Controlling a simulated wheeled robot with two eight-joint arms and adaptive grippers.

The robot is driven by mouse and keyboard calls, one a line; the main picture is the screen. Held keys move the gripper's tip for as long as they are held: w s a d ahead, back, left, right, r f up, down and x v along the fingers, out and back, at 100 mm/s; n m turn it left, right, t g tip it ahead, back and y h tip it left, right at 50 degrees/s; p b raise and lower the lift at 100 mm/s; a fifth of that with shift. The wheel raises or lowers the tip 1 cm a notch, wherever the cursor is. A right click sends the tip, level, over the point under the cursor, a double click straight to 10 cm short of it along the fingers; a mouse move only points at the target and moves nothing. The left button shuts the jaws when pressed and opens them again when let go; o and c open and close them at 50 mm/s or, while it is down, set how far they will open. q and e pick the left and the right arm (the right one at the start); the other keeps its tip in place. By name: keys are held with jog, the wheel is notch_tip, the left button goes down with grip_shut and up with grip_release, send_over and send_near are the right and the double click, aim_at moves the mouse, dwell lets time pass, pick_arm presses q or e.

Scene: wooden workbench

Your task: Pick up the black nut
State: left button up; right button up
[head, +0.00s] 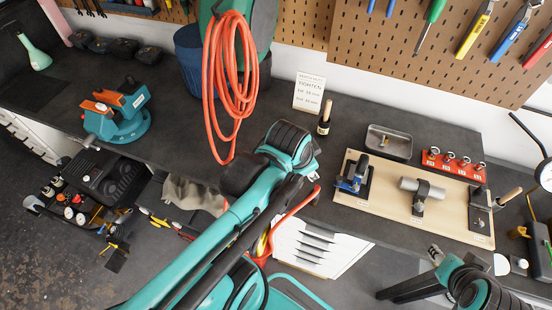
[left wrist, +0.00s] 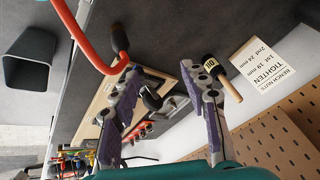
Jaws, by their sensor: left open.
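I cannot make out a black nut for certain in either view. A light wooden board (head: 355,205) on the bench carries a blue clamp (head: 354,175), a grey cylinder in a dark holder (head: 421,190) and a dark bracket at its right end. A small metal tray (head: 390,143) behind it holds a small item too small to name. My left gripper (head: 314,158) is over the bench left of the board. In the left wrist view its two fingers (left wrist: 160,78) are apart with nothing held between them. My right arm shows at the lower right; its fingertips are unclear.
A wooden-handled tool with a black head (head: 324,118) stands by a white sign (head: 309,92). Orange hose (head: 230,80) hangs near my left arm. A red rack (head: 453,163) stands behind the board. A teal vise (head: 117,112) is at left.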

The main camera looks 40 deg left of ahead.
pick_arm(q)
jog(key=w+a+f+m+g, duration=0.1)
jog(key=a+f+m, duration=0.1)
jog(key=a+m, duration=0.2)
jog(key=w+a+f+m+g, duration=0.1)
jog(key=a+f+m+g, duration=0.1)
jog(key=a+m, duration=0.2)
jog(key=w+a+f+m+g, duration=0.1)
jog(key=a+f+m+g, duration=0.1)
jog(key=m, duration=0.5)
jog(key=shift+w+a+f+h, duration=0.2)
jog(key=shift+a+f, duration=0.1)
jog(key=shift+a, duration=0.4)
jog(key=shift+w+a+f+h, duration=0.1)
jog(key=shift+w+a+f, duration=0.15)
jog(key=shift+a, duration=0.45)
jog(key=shift+s+a+f+m, duration=0.15)
jog(key=shift+a+f+m, duration=0.1)
jog(key=shift+m, duration=0.25)
jog(key=shift+f, duration=0.6)
jog(key=f, duration=0.2)
jog(key=f+b, duration=0.1)
jog(key=f, duration=0.3)
jog(key=shift+w+f+b, duration=0.25)
jog(key=shift+f+b, duration=0.15)
grip_shut()
